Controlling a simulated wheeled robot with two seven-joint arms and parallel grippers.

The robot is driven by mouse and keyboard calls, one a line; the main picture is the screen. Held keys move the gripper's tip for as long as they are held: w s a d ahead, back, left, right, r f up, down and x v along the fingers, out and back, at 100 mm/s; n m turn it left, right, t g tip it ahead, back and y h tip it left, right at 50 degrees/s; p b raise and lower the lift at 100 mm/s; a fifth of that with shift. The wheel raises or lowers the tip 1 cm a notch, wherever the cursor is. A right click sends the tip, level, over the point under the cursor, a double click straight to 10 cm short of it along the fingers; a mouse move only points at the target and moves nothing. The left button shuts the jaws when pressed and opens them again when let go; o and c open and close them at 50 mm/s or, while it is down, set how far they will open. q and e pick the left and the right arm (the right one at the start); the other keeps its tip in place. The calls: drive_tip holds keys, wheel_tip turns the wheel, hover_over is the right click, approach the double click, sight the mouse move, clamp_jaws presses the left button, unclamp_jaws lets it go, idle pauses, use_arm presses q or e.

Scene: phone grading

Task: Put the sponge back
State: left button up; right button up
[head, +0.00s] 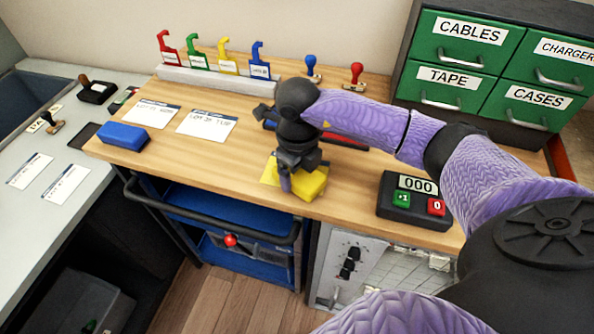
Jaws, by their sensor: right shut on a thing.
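The yellow sponge (311,186) is at the front middle of the wooden worktop, beside a flat yellow patch (268,175) that is partly hidden. My right gripper (290,178) points down and is shut on the sponge, covering part of it. I cannot tell whether the sponge touches the worktop or is slightly above it. My left gripper is not in view.
A counter box (412,205) reading 000 stands right of the sponge. Labelled green drawers (465,50) are at the back right. A blue block (123,136) and two cards (207,122) lie left. Coloured tags stand in a rack (215,82). A blue cart (225,210) is below.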

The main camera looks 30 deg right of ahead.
drive_tip(key=shift+f, duration=0.15)
drive_tip(key=o, duration=1.1)
drive_tip(key=shift+r, duration=0.4)
wheel_tip(320, 180, up, 12)
drive_tip(key=p, duration=0.2)
drive_tip(key=shift+f, duration=0.2)
